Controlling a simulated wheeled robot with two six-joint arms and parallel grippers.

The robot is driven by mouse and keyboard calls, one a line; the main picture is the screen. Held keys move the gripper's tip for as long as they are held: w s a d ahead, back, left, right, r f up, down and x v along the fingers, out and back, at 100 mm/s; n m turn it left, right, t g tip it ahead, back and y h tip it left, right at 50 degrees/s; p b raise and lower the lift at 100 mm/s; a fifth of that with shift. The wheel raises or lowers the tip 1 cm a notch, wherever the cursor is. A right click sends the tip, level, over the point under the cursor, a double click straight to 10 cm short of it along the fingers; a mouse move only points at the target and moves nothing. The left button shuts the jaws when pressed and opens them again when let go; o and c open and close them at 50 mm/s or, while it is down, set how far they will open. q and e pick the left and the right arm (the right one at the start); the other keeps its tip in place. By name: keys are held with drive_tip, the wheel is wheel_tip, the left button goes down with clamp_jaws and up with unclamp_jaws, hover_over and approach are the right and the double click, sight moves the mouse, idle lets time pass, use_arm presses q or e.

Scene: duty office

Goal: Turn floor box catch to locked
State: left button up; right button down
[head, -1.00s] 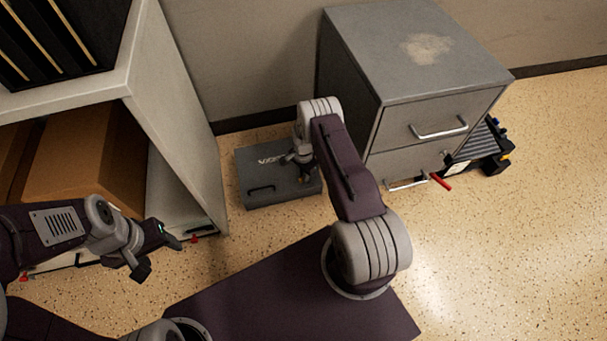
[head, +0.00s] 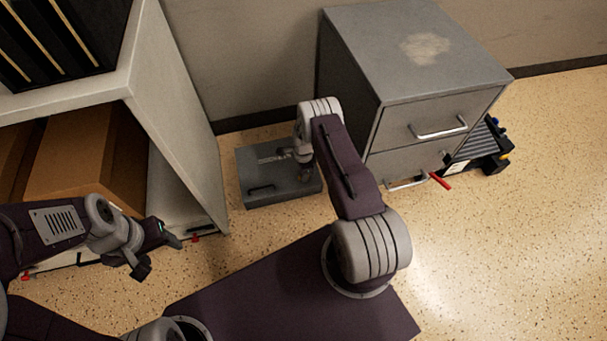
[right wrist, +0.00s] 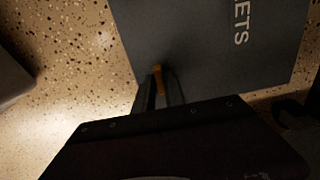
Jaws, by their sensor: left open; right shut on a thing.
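The floor box (head: 250,172) is a flat grey box on the floor between the shelf and the filing cabinet. It has a dark handle on its lid, and part of its white lettering shows in the right wrist view (right wrist: 205,45). My right gripper (head: 304,176) reaches down to the box's right side. In the right wrist view its fingers (right wrist: 158,92) are shut on a small orange catch (right wrist: 158,72) at the box's edge. The fingers and my wrist hide most of the catch, so its setting cannot be read. My left gripper (head: 158,254) is open and empty near the shelf.
The grey filing cabinet (head: 420,75) stands close to the right of the box, with a red-handled thing (head: 440,181) by its lower drawer. A shelf (head: 185,120) holding a cardboard box (head: 85,160) stands at left. Open floor (head: 500,260) lies at right.

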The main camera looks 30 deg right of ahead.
idle(0.3)
drive_tip(key=c, duration=1.4)
unclamp_jaws()
wheel_tip(320, 180, up, 9)
drive_tip(key=p, duration=0.6)
